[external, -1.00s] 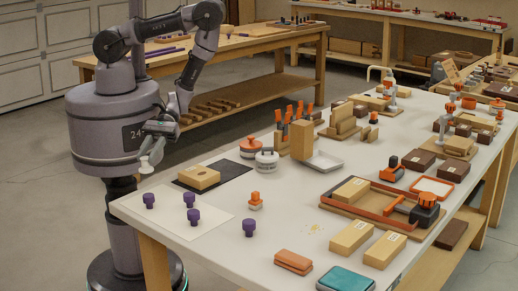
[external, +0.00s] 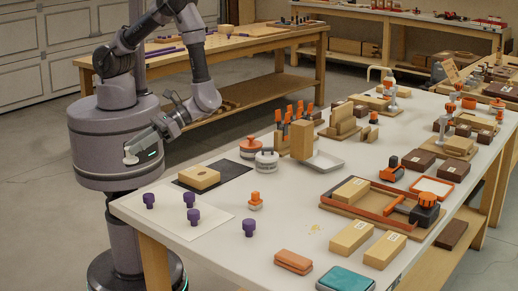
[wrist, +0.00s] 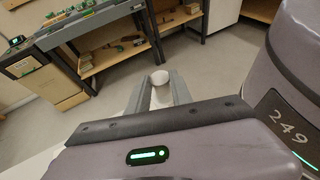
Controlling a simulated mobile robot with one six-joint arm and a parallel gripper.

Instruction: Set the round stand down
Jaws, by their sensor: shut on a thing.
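The round stand is a small pale white piece. In the wrist view the stand (wrist: 160,77) shows its round end between the fingertips of my gripper (wrist: 161,90). In the external view my gripper (external: 136,149) is in front of my own body, left of the bench's near-left corner, and off the tabletop. It is shut on the stand (external: 130,157), which is small and partly hidden there. The white bench top (external: 277,195) lies to the right of the gripper.
Several purple knobs (external: 193,216) stand near the bench's left end, some on a pale sheet. A wooden block with a hole (external: 199,177) lies on a dark mat (external: 230,168). An orange-topped piece (external: 255,200) stands nearby. Bare bench shows between these and the orange-framed tray (external: 345,212).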

